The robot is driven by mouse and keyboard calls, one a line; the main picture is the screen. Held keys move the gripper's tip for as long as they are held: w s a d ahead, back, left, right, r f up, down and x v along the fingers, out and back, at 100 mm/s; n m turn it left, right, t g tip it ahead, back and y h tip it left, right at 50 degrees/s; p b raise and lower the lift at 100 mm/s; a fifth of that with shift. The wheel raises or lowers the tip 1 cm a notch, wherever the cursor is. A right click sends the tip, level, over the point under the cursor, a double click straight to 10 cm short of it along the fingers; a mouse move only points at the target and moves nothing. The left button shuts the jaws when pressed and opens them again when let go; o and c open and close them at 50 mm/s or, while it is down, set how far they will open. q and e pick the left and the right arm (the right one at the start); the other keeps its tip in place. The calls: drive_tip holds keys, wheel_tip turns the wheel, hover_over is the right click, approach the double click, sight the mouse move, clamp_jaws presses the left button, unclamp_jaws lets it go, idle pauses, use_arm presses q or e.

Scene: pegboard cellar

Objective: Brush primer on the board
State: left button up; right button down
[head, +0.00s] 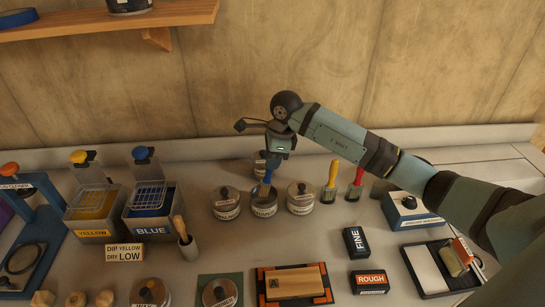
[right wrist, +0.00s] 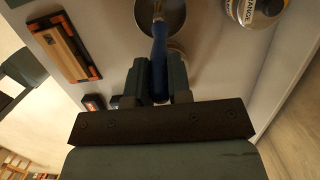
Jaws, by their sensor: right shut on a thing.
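My right gripper (head: 272,160) is shut on a blue-handled brush (head: 267,177), which points down. The handle (right wrist: 159,55) also shows between the fingers in the right wrist view. The brush's lower end is at the mouth of an open round can (head: 264,207); I cannot tell how deep the bristles reach, and the can's label is too small to read. The wooden board (head: 295,281), marked A, lies flat in a dark holder with orange corners at the front. It is at upper left in the right wrist view (right wrist: 60,52). My left gripper is not in view.
Lidded cans stand left (head: 225,205) and right (head: 300,200) of the open can. Yellow-handled (head: 331,174) and red-handled (head: 357,177) brushes stand to the right. FINE (head: 356,242) and ROUGH (head: 369,282) blocks lie beside the board. Yellow and blue tubs (head: 150,215) stand left.

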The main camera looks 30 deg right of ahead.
drive_tip(key=shift+f+b, duration=0.45)
drive_tip(key=shift+f, duration=0.05)
idle(1.2)
idle(1.2)
drive_tip(key=shift+r+p, duration=1.35)
drive_tip(key=shift+r, duration=2.15)
